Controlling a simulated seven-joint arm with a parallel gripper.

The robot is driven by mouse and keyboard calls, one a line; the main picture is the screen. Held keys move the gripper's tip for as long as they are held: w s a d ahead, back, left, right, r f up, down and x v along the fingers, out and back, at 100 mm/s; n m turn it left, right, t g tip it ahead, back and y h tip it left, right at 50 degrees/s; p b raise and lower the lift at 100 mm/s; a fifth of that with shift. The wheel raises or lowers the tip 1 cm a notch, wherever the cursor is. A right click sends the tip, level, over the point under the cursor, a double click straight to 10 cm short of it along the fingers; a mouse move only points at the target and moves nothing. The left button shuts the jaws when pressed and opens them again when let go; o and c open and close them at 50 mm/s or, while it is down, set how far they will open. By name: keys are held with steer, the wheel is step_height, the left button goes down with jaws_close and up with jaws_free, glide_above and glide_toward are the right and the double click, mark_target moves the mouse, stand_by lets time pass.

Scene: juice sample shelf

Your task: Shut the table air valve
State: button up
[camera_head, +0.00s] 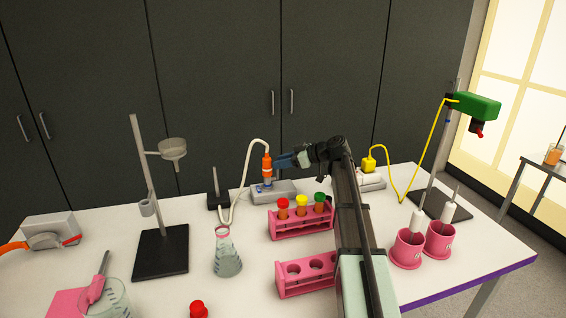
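An orange valve-like fitting (267,167) stands upright on a grey base (274,191) at the back middle of the table. A pale hose (243,165) loops from it down toward the flask. A second, yellow fitting (369,165) stands on a similar base to the right, with a yellow hose. No label is readable, so I cannot tell which one is the air valve. My gripper (280,161) reaches from the right with its bluish fingers close beside the orange fitting. Contact is unclear, and the finger gap is too small to make out.
A flask (227,256) and a stand (160,249) are to the left. Pink cups (407,250) and a green device (474,106) on a stand are to the right. Dark cabinets close off the back.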

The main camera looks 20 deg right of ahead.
jaws_close()
stand_by(0.3)
stand_by(1.1)
